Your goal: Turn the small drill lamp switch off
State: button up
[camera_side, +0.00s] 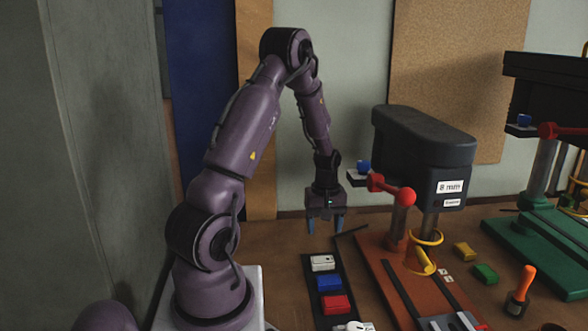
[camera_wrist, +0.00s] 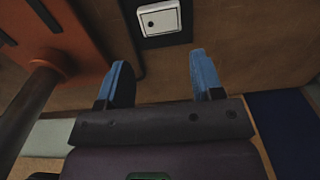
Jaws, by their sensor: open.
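My gripper (camera_side: 325,226) is open and empty, its blue fingers pointing down above the far end of a black strip (camera_side: 316,275). The strip carries a white switch block (camera_side: 322,263), a blue block (camera_side: 329,283) and a red block (camera_side: 335,304). The white block also shows in the wrist view (camera_wrist: 160,24), ahead of the open fingers (camera_wrist: 160,62) and apart from them, with a dark round mark on its face. I cannot tell which block is the lamp switch or its on/off state. The drill labelled 8 mm (camera_side: 424,150) stands right of the strip on an orange base (camera_side: 385,262).
A red-knobbed lever (camera_side: 391,190) sticks out from the drill, right of my gripper. A second drill on a green base (camera_side: 535,250) stands further right.

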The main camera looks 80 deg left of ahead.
aim_at(323, 260)
notch_tip(323, 260, down, 11)
jog(key=shift+r, duration=0.2)
notch_tip(323, 260, up, 4)
jog(key=shift+f, duration=0.15)
jog(key=s+d+r, duration=0.9)
jog(key=d+r, duration=0.2)
notch_tip(323, 260, up, 15)
jog(key=shift+r, duration=0.2)
jog(key=shift+w+a, duration=0.1)
jog(key=w+d+r+m+t, duration=0.2)
jog(key=d+m, duration=0.7)
jog(key=w+d+r+m+t, duration=0.2)
jog(key=w+d+m+t, duration=0.1)
jog(key=d+m, duration=0.6)
jog(key=shift+r+t, duration=0.25)
jog(key=shift+t, duration=0.05)
